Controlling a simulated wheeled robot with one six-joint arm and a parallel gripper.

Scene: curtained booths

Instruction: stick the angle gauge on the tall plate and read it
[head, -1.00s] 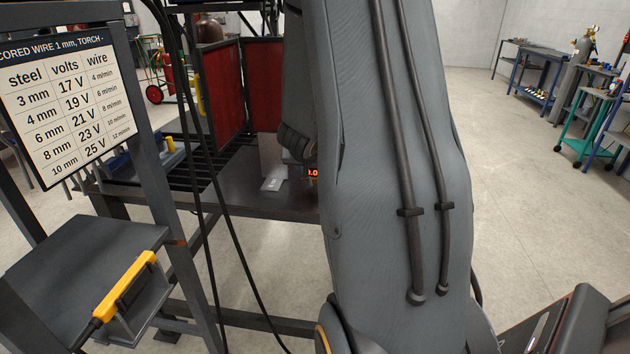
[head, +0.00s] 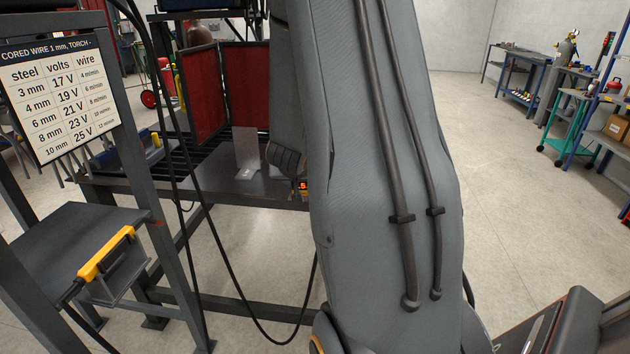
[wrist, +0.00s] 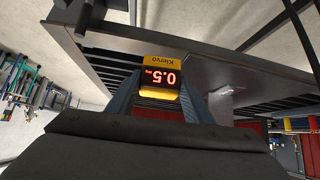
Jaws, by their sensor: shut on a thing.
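My gripper (wrist: 160,92) is shut on the angle gauge (wrist: 161,65), a yellow and black block with a red lit display. The display appears upside down in the wrist view and reads 0.5. In the head view only a sliver of the gauge (head: 303,185) shows past my arm, which hides my gripper. The tall plate (head: 247,147) is grey and stands upright on the dark table, left of the gauge in the head view. It seems to show as a pale grey piece (wrist: 221,106) beside the gauge in the wrist view. The gauge looks apart from the plate.
The dark welding table (head: 205,186) has a slatted part and red curtains (head: 205,95) behind. Black cables hang before the table. Open floor lies right.

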